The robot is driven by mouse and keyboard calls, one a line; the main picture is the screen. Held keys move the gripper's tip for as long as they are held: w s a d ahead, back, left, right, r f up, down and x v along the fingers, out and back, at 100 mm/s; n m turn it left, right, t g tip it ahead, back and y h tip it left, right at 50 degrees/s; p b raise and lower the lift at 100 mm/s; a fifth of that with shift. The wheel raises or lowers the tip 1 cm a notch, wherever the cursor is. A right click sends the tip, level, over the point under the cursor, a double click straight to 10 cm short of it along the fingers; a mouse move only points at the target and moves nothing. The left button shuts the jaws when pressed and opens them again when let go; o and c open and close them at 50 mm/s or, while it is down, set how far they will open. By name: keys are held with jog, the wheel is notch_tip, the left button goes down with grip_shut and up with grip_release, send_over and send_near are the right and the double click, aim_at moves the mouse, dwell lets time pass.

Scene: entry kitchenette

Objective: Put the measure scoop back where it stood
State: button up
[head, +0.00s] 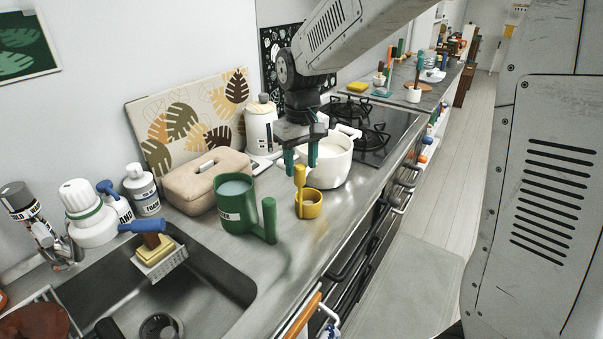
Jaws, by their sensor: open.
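The measure scoop, which I take to be the small yellow cup (311,208) with an upright handle, stands on the steel counter (285,250) in front of the white pot. My gripper (301,160) is open and points down just above the scoop. Its two teal fingertips are apart, at about the height of the handle's top. The handle's top shows between and slightly below them; I cannot tell whether they touch it. A green measuring jug (235,208) with a thick handle stands to the left of the scoop.
A white pot (330,165) stands close behind my gripper, beside the hob (375,135). The sink (195,270) is at the front left.

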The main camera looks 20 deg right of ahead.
notch_tip(320, 180, up, 8)
jog(key=shift+f, duration=0.2)
jog(key=shift+s+r, duration=0.15)
jog(key=shift+r, duration=0.25)
jog(key=s+d+f+m, duration=0.1)
jog(key=s+d, duration=0.2)
jog(key=s, duration=1.1)
jog(key=s+d+f+m+t, duration=0.1)
jog(key=s+d, duration=0.2)
jog(key=s, duration=1.1)
jog(key=shift+s+m, duration=0.35)
jog(key=shift+m, duration=0.05)
